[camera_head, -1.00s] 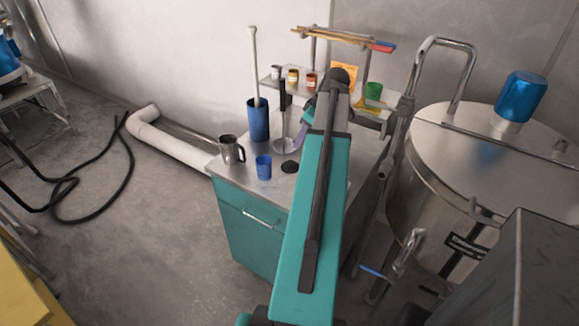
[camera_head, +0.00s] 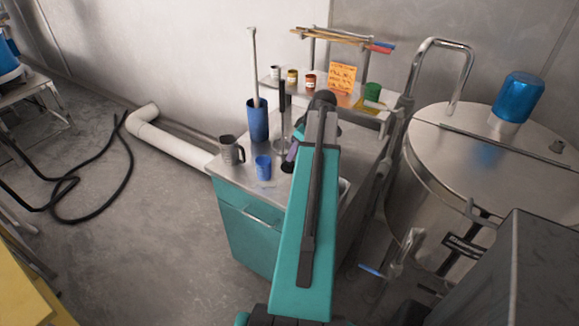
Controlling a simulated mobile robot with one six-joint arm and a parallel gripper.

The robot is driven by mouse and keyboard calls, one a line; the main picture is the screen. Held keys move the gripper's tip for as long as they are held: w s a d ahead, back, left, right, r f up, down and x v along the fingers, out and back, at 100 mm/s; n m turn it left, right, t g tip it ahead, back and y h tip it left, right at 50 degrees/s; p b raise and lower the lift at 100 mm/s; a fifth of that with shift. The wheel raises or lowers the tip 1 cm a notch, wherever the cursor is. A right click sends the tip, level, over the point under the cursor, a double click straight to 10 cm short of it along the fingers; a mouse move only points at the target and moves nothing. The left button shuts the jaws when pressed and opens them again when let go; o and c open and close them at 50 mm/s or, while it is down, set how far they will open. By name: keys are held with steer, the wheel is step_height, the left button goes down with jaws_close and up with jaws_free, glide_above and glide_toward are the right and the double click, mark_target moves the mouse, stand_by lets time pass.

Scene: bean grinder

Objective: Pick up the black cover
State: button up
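The black cover (camera_head: 287,167) is a small dark round piece on the metal top of the teal cabinet, just right of the blue cup. My teal arm reaches over the cabinet from the front. My gripper (camera_head: 292,155) is at the arm's far end, small and partly hidden by the arm. It is low and close behind the cover in the picture. I cannot tell whether it touches the cover or whether its fingers are open or shut.
A shelf (camera_head: 330,95) holds small jars. A large steel tank (camera_head: 480,165) is at right.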

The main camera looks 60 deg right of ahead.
mark_target(290, 164)
steer(key=shift+p+x, duration=1.05)
steer(key=shift+x, duration=1.55)
steer(key=shift+s+a, duration=0.1)
steer(key=shift+c, duration=0.2)
jaws_close()
